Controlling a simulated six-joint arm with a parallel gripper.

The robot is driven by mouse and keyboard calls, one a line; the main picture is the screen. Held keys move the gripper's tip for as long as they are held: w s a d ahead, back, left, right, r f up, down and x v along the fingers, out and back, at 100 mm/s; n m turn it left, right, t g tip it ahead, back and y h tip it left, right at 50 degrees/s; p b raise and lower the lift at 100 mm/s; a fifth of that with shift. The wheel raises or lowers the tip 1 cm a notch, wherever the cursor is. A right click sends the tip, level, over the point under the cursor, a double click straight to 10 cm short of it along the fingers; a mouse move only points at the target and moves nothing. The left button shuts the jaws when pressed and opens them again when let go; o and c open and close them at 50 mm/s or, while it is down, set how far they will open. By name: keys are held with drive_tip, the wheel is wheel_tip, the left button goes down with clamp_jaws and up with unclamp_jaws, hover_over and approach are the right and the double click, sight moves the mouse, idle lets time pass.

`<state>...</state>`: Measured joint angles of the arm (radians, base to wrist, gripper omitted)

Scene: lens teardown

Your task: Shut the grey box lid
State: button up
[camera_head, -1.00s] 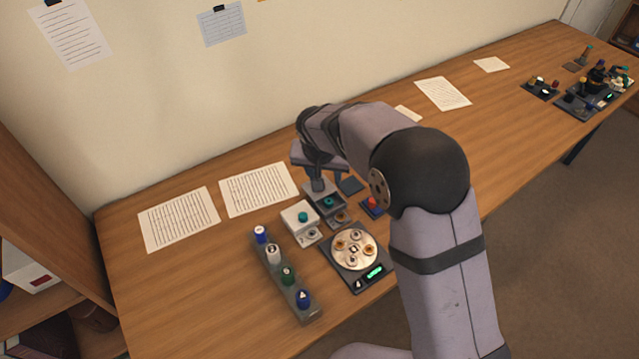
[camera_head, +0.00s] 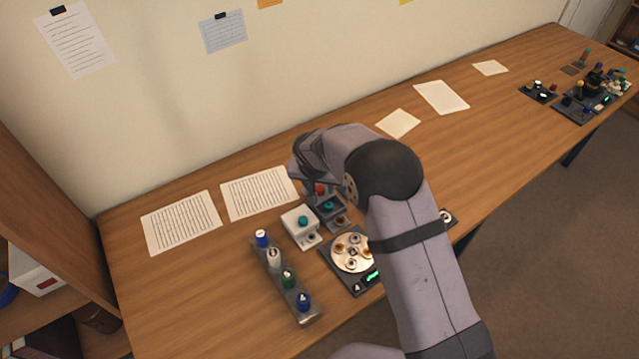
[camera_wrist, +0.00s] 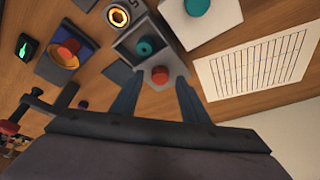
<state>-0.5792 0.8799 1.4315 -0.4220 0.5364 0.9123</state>
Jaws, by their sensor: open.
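The grey box (camera_head: 334,213) stands right of the white box (camera_head: 302,225) in the head view. It is open, with a teal ring-like part (camera_wrist: 145,47) inside. A red knob (camera_wrist: 160,75) shows at the box's edge nearest my gripper in the wrist view, and also at its far edge in the head view (camera_head: 320,189). It appears to belong to the lid; the lid's panel is mostly hidden. My gripper (camera_wrist: 160,82) is open, its fingers on either side of the red knob. I cannot tell whether they touch it.
A dark box with another red knob (camera_wrist: 68,48) lies left of the grey box in the wrist view. A round metal plate (camera_head: 352,252) with small parts and a rack (camera_head: 268,265) of several capped pieces stand in front. Papers (camera_head: 181,222) lie at the left.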

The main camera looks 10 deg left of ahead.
drive_tip(key=shift+w+f, duration=0.15)
drive_tip(key=shift+f, duration=0.25)
clamp_jaws()
drive_tip(key=shift+s+d+f+b, duration=0.1)
drive_tip(key=shift+s+d+b, duration=0.25)
drive_tip(key=shift+b, duration=0.15)
drive_tip(key=shift+s+d+b, duration=1.5)
drive_tip(key=shift+d, duration=0.05)
unclamp_jaws()
drive_tip(key=shift+s+d, duration=0.1)
